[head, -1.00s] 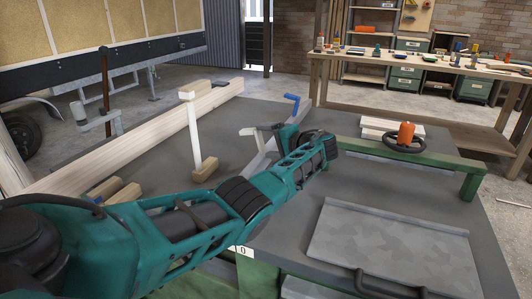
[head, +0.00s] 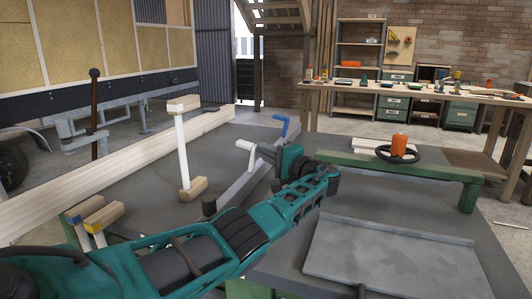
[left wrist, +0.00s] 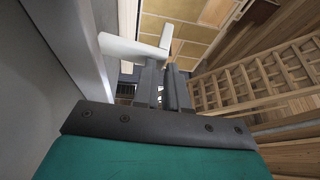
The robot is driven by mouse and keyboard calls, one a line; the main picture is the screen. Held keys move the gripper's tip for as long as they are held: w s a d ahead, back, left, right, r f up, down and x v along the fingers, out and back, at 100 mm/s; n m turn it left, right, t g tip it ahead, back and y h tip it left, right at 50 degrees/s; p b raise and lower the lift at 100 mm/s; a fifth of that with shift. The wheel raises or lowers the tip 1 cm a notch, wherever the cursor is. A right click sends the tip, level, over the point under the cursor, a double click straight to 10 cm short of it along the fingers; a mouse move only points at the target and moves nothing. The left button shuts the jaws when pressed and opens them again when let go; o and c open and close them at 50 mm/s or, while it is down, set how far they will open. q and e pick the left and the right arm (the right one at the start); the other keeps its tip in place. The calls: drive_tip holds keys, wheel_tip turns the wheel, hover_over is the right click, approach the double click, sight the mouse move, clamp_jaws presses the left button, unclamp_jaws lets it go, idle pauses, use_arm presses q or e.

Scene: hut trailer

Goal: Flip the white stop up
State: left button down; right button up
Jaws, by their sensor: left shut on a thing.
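The white stop (head: 246,152) is on the long grey rail (head: 240,185) across the dark bench top. It is a bent piece, and its upper part stands above the rail. My left gripper (head: 259,154) is at its right side, shut on it. The left wrist view shows the white stop (left wrist: 135,48) at the fingertips of my left gripper (left wrist: 165,68), with both ends sticking out beyond them. The exact contact is partly hidden by the fingers. My right gripper is not in view.
A green beam (head: 400,168) with a black handwheel (head: 399,154) lies to the right. A grey sheet (head: 390,255) lies in front.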

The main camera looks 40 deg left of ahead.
sight(255, 160)
use_arm(q)
drive_tip(key=f, duration=0.3)
drive_tip(key=shift+s+f+h, duration=0.15)
drive_tip(key=shift+s+h, duration=0.15)
drive_tip(key=shift+s, duration=0.05)
drive_tip(key=c, duration=1.3)
unclamp_jaws()
drive_tip(key=shift+w+a+f, duration=0.1)
drive_tip(key=shift+a+f, duration=0.05)
drive_tip(key=shift+f, duration=0.05)
drive_tip(key=o, duration=1.3)
drive_tip(key=shift+w+a+r, duration=0.1)
drive_tip(key=shift+a, duration=0.1)
drive_tip(key=shift+r, duration=0.15)
drive_tip(key=shift+d, duration=0.15)
drive_tip(key=shift+d, duration=0.3)
drive_tip(key=d, duration=0.8)
drive_tip(key=s+d+p, duration=0.1)
drive_tip(key=d, duration=0.3)
drive_tip(key=shift+f, duration=0.35)
